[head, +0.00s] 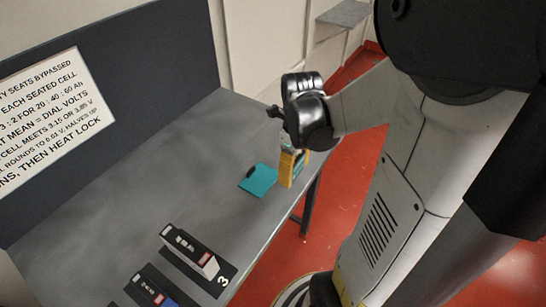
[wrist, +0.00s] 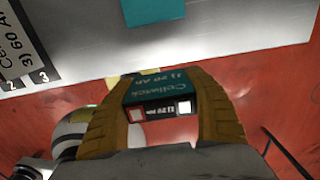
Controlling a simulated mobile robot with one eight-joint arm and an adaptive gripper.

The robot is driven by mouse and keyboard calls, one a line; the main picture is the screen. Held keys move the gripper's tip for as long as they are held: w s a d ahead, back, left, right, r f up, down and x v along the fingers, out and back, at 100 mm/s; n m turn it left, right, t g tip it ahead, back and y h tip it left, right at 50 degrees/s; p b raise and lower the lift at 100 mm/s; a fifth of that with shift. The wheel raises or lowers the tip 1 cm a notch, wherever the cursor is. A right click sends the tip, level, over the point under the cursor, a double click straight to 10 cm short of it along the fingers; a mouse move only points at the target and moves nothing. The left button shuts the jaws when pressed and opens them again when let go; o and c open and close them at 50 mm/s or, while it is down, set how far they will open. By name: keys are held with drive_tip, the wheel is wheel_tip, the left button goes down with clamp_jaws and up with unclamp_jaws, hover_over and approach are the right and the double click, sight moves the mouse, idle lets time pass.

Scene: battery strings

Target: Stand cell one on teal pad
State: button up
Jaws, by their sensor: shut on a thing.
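My gripper (head: 291,167) is shut on cell one, a block with a teal label reading "1) 20 Ah" (wrist: 158,92) in the wrist view. The yellow fingers (wrist: 155,80) lie on both sides of it. In the head view the gripper hangs just right of the teal pad, by the table's front edge. The teal pad (head: 258,181) lies flat on the grey table with a small dark piece at its upper left corner. It also shows at the top of the wrist view (wrist: 152,10), apart from the cell. The cell is largely hidden in the head view.
The grey table (head: 200,150) is clear around the pad's left side. A cell (head: 190,250) sits at the mark 3, and another (head: 150,289) stands nearer the bottom. A dark panel with a white sign (head: 50,115) stands behind. Red floor lies beyond the table edge.

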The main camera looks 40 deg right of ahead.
drive_tip(key=b, duration=0.4)
hover_over(262, 180)
wheel_tip(262, 180, down, 7)
drive_tip(key=shift+f, duration=0.1)
drive_tip(key=shift+f+b, duration=0.85)
drive_tip(key=shift+f, duration=1)
drive_tip(key=shift+f, duration=0.25)
drive_tip(key=o, duration=1.4)
drive_tip(key=shift+r, duration=0.1)
drive_tip(key=shift+r, duration=0.1)
